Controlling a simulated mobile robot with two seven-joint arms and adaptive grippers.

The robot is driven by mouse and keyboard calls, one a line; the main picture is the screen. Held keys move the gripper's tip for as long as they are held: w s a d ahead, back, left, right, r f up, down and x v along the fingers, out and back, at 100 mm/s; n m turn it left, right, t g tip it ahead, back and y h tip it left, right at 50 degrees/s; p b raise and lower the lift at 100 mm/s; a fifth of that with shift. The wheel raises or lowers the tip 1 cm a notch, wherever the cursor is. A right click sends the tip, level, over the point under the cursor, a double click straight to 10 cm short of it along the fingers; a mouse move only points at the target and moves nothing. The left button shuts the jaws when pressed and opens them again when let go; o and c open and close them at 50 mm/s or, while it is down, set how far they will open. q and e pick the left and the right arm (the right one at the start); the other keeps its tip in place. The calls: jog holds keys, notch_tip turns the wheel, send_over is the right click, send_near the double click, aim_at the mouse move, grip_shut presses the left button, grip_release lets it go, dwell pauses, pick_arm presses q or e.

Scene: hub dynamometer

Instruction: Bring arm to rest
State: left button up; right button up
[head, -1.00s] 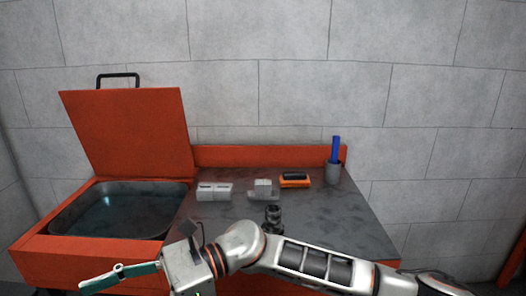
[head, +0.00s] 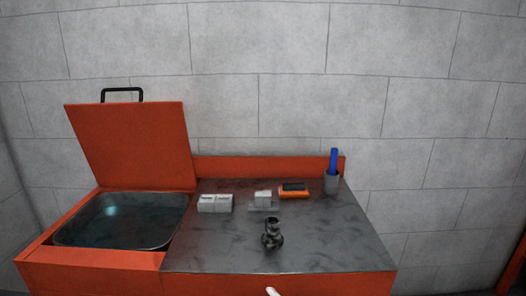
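Only a small white piece of my own arm (head: 272,292) shows at the bottom edge, in front of the workbench. What my grippers hold, if anything, is out of view. A dark, knobbly metal part (head: 272,235) stands on the grey benchtop (head: 330,245) near its front middle.
A red parts washer with an open lid (head: 130,145) and a basin (head: 120,222) of dark liquid is at left. Grey blocks (head: 215,204), a light block on a base (head: 263,199), an orange-and-black item (head: 294,191) and a grey cup (head: 331,182) holding a blue item stand toward the back.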

jog(key=s+d+f+m+g+h, duration=0.5)
jog(key=s+d+f+m, duration=0.6)
jog(key=s+d+f, duration=0.7)
notch_tip(320, 180, down, 3)
jog(key=d+h+p, duration=0.1)
jog(key=d+h, duration=0.1)
jog(key=shift+m+g+h, duration=0.3)
jog(key=shift+h, duration=0.1)
jog(key=shift+f, duration=0.1)
